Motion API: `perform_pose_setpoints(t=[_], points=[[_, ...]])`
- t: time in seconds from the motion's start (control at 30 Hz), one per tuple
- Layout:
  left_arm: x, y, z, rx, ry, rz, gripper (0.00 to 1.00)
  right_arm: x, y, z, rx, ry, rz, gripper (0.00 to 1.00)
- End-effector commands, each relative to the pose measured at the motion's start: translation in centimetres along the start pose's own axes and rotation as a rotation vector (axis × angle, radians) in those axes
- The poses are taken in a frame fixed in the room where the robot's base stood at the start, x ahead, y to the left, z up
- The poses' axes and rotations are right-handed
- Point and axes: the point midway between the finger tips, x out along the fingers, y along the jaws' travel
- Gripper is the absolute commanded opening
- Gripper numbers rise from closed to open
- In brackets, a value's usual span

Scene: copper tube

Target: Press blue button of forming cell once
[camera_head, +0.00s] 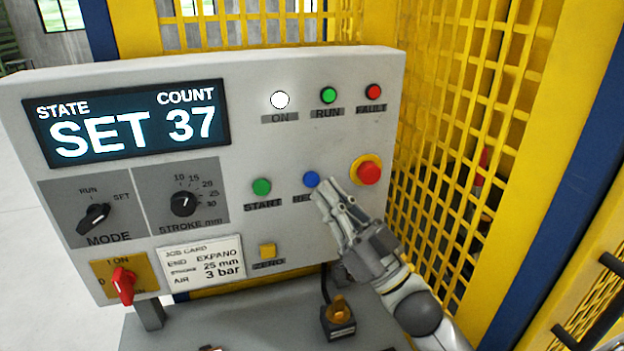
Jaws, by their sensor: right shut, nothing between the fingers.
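The forming cell's control panel (330,70) fills the middle of the head view. Its blue button (311,179) sits between the green START button (261,187) and the red emergency stop (369,173). My right gripper (322,189) is shut and empty, its fingertips just below and right of the blue button in the picture. I cannot tell whether they touch it. The gripper covers part of the label under the button. The display (128,124) reads STATE SET, COUNT 37. My left gripper is not in view.
The white ON lamp (280,99) looks lit. Mode (93,218) and stroke knobs (183,203), a red switch (123,285) and a yellow button (267,250) are on the panel. Yellow mesh fencing (470,130) stands close on the right. An amber-topped device (338,316) is below.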

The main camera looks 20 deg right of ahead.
Motion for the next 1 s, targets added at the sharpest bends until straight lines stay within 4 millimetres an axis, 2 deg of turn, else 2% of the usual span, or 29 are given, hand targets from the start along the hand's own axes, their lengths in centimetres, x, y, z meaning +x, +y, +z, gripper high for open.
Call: perform_pose_setpoints(t=[0.3, 1.0], points=[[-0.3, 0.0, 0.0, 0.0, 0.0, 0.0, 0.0, -1.9, -1.4, -1.4, -0.001, -0.001, 0.0, 0.0], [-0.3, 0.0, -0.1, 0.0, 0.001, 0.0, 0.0, -2.0, -1.4, -1.4, 0.0, 0.0, 0.0, 0.0]])
